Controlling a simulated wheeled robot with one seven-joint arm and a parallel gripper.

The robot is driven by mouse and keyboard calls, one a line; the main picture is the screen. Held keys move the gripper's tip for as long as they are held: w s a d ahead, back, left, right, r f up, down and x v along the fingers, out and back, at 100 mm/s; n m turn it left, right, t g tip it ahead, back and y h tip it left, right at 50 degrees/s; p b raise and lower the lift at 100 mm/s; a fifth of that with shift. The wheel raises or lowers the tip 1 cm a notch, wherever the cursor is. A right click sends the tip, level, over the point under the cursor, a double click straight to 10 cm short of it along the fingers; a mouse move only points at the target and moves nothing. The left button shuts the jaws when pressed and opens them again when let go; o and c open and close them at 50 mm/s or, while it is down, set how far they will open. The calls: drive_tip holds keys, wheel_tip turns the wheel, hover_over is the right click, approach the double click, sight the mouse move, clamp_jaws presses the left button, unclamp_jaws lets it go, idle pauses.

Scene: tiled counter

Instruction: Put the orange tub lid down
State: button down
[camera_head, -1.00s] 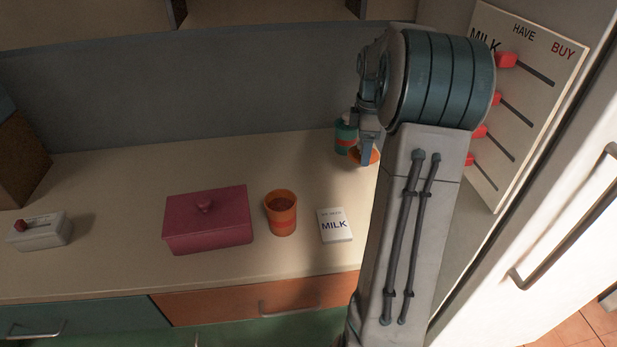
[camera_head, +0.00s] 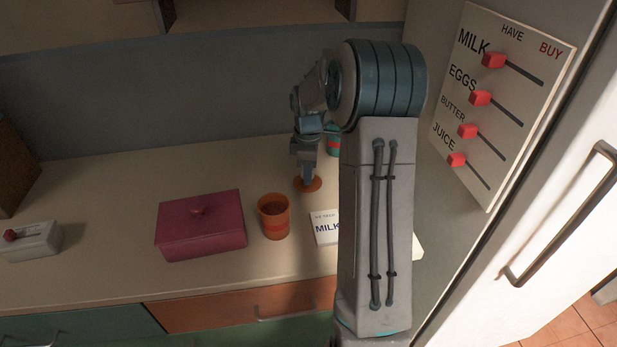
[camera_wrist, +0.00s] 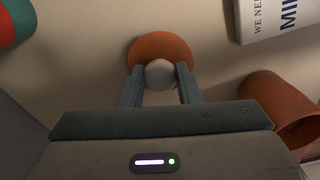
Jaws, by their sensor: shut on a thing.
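The orange tub lid (camera_head: 314,185) is a round disc with a pale knob, which shows in the wrist view (camera_wrist: 160,74). My gripper (camera_head: 305,178) is shut on the knob, with one finger on each side of it. The lid is low over the counter, behind the orange tub and the milk card; I cannot tell whether it touches the surface. The orange tub (camera_head: 274,217) stands open on the counter, and its side shows at the right of the wrist view (camera_wrist: 275,110).
A red lidded box (camera_head: 201,228) stands left of the tub. The milk card (camera_head: 325,228) lies to its right. A white switch box (camera_head: 30,242) is at far left. Bare counter lies behind the red box.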

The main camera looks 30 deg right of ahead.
drive_tip(key=shift+f, duration=0.85)
drive_tip(key=shift+s+f, duration=0.2)
drive_tip(key=shift+f, duration=0.35)
drive_tip(key=shift+c, duration=0.9)
unclamp_jaws()
drive_tip(key=shift+w+f, duration=0.1)
drive_tip(key=shift+w, duration=0.1)
wheel_tip(320, 180, up, 12)
drive_tip(key=s+a+r+m+t, duration=0.1)
drive_tip(key=s+a+r+m, duration=0.15)
drive_tip(key=s+a, duration=0.3)
drive_tip(key=s+a+r+m, duration=0.2)
drive_tip(key=s+a+m, duration=0.1)
drive_tip(key=s+a, duration=0.3)
drive_tip(key=s+a+f+m+t, duration=0.1)
drive_tip(key=s+a+f+m, duration=0.2)
drive_tip(key=s, duration=1)
drive_tip(key=shift+s+a+m+t, duration=0.35)
drive_tip(key=shift+a+m, duration=0.35)
drive_tip(key=shift+m, duration=1.05)
